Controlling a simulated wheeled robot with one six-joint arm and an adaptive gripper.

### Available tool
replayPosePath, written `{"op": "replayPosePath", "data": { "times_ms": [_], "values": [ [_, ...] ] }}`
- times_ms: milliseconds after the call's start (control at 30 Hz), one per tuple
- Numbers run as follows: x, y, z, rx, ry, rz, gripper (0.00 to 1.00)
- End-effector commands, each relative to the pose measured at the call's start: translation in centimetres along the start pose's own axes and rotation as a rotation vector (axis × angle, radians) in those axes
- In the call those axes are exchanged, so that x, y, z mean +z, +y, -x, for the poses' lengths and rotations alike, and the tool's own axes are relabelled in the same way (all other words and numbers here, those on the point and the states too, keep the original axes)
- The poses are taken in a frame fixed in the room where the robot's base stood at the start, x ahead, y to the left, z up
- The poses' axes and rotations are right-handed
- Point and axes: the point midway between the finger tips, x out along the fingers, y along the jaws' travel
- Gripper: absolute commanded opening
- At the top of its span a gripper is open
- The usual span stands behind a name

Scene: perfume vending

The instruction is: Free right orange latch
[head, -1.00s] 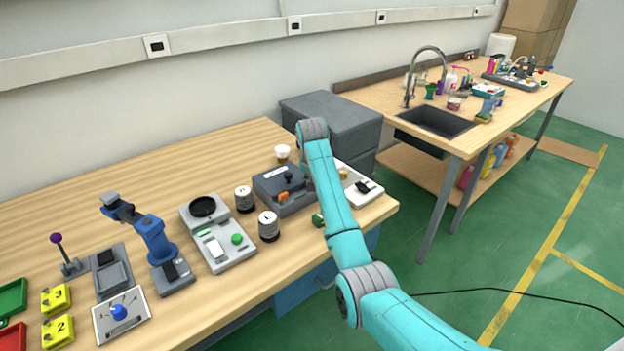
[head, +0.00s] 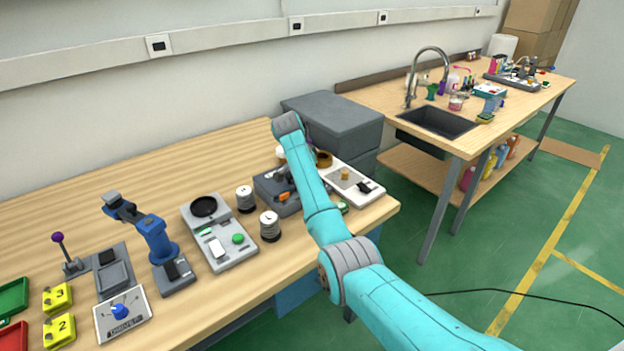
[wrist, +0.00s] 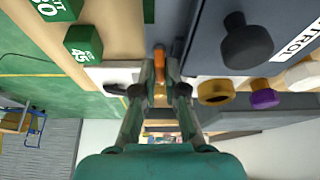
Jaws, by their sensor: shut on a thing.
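An orange latch (wrist: 159,62) on the side of the dark grey control box (wrist: 203,40) is between my fingers in the wrist view. My gripper (wrist: 159,88) is closed in on it, one finger on each side. In the head view the grey box (head: 268,187) is on the table, partly behind my arm. One orange latch (head: 283,196) shows on its front, left of my arm. My gripper and the box's right part are hidden there by my arm.
A dark knob (wrist: 247,42), a gold knob (wrist: 215,92) and a purple knob (wrist: 263,98) are right of my fingers. Green blocks (wrist: 83,43) are at left.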

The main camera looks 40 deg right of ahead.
Motion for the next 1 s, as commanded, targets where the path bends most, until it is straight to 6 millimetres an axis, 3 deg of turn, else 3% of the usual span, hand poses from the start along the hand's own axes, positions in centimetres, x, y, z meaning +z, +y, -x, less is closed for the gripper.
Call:
{"op": "replayPosePath", "data": {
  "times_ms": [767, 800, 867, 1000],
  "values": [
    [0.08, -0.06, -0.03, 0.038, -0.002, -0.091, 0.0],
    [0.08, -0.06, -0.03, 0.038, -0.001, -0.091, 0.18],
    [0.07, -0.06, -0.02, 0.038, -0.001, -0.091, 0.33],
    [0.05, -0.08, 0.0, 0.037, -0.001, -0.091, 0.35]
  ]
}}
